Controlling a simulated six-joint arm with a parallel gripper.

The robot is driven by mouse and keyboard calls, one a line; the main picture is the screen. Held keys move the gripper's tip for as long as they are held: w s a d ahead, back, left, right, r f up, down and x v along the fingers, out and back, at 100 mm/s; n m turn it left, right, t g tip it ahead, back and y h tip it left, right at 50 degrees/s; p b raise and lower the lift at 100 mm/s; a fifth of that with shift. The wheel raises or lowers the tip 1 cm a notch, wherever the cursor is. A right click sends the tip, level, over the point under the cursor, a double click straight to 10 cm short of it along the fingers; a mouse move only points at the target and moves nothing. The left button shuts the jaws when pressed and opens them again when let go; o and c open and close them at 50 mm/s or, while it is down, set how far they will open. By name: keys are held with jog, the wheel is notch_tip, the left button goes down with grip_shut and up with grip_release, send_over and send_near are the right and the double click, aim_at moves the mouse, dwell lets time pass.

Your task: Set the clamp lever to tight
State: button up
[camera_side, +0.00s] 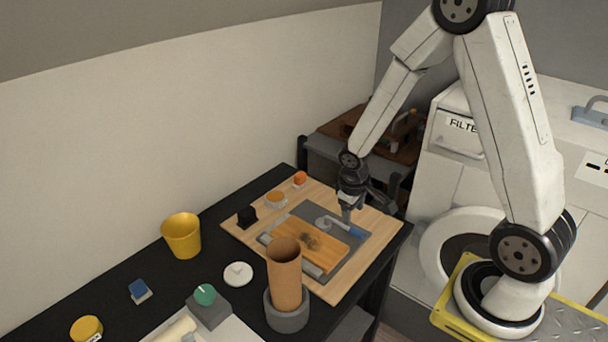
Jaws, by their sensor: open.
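The clamp lever (355,231) looks like a small blue handle at the right end of a grey fixture plate (352,270). An orange-brown wooden block (312,243) with a dark smudge lies on the plate. A round grey knob (323,223) sits just left of the lever. My gripper (347,212) is open, pointing down just above the lever and knob. I cannot tell whether it touches the lever. The lever's pivot and any tight marking are too small or hidden to read.
A tall cork-coloured cylinder (285,272) in a grey base stands in front of the light wooden board (382,245). A yellow cup (182,236), white lid (238,273) and green knob (205,294) are to the left. A black block (246,216) stands at the board's left.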

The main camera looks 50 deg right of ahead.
aim_at(356, 230)
jog(key=shift+w+d+f, duration=0.2)
jog(key=shift+d+f, duration=0.75)
jog(key=shift+d, duration=0.15)
jog(key=shift+f, duration=0.1)
jog(key=shift+d+f, duration=0.25)
jog(key=shift+f, duration=1)
jog(key=shift+d+f, duration=0.25)
jog(key=shift+f, duration=0.95)
jog(key=shift+d+f, duration=0.25)
jog(key=shift+f, duration=1)
grip_shut()
